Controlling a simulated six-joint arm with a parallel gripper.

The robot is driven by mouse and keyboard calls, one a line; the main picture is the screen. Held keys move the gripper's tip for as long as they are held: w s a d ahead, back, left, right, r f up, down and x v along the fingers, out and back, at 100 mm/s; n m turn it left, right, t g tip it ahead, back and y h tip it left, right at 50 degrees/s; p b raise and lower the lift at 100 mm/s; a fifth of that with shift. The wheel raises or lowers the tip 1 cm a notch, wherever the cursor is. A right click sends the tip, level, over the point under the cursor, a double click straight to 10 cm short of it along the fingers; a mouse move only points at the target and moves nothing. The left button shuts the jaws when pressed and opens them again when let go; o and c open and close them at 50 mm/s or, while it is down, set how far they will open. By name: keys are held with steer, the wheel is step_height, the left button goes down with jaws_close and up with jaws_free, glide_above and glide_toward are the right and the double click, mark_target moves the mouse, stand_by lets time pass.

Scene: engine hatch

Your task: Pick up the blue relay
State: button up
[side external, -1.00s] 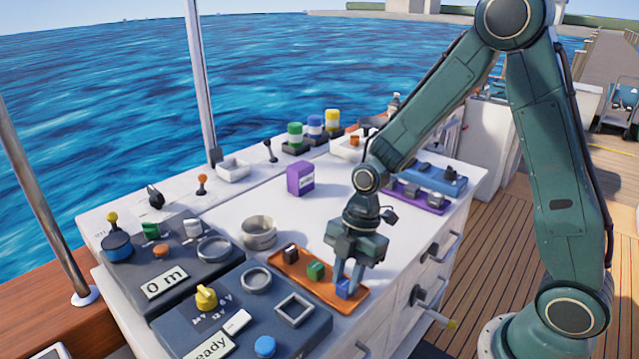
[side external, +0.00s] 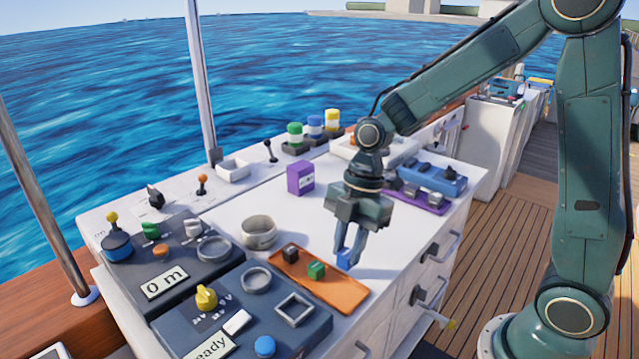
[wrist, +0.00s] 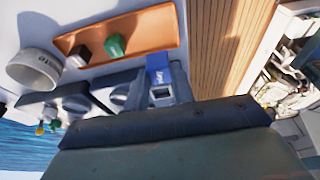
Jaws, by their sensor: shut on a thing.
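The blue relay (side external: 344,257) is between the fingertips of my gripper (side external: 348,254), which is shut on it. The relay hangs above the right end of the orange tray (side external: 342,291), clear of its surface. In the wrist view the blue relay (wrist: 158,68) shows at the fingers, with the lower part of the picture filled by the gripper body. A green relay (side external: 316,269) and a dark brown relay (side external: 291,253) stand in the tray; the green one (wrist: 115,45) and the brown one (wrist: 78,55) also show in the wrist view.
Dark control panels (side external: 240,310) lie at the front left. A purple box (side external: 300,178) stands behind, and a purple tray (side external: 418,198) with a blue block lies at the right.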

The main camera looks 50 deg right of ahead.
mark_target(348, 251)
step_height(348, 251, up, 12)
steer(key=shift+r, duration=0.15)
stand_by(0.7)
